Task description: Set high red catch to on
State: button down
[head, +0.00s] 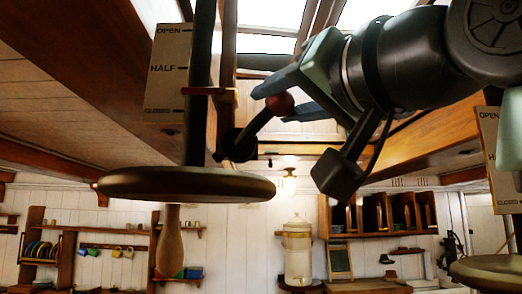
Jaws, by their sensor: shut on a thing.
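The high red catch shows as a round red knob (281,103) on the end of a dark lever. The lever slants down and left from the knob to a dark pivot (234,146) beside a wooden upright. My gripper (273,105) reaches in from the upper right. Its blue-grey fingers are shut on the red knob, one above and one below, and partly cover it. No on or off mark for this catch can be read.
A dark vertical rod with a round disc (185,184) stands close at left, before a plate (167,70) marked OPEN, HALF, CLOSED. Another disc (490,272) is at lower right. Wooden beams flank my arm; shelves (383,214) and a white urn (297,252) stand farther back.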

jog(key=shift+d+f+m+t+h+b, duration=0.25)
jog(key=shift+f+m+t+h+b, duration=0.5)
jog(key=shift+m+b, duration=0.8)
jog(key=shift+d+f+m+t+h+b, duration=0.25)
jog(key=shift+f+m+t+h+b, duration=0.55)
jog(key=shift+m, duration=1.3)
jog(key=shift+d+f+m+t+h+b, duration=0.25)
jog(key=shift+f+m+t+h+b, duration=0.5)
jog(key=shift+m+b, duration=0.8)
jog(key=shift+r+m, duration=0.15)
jog(key=shift+m, duration=0.35)
jog(key=shift+c, duration=2.1)
grip_release()
jog(key=shift+w, duration=0.1)
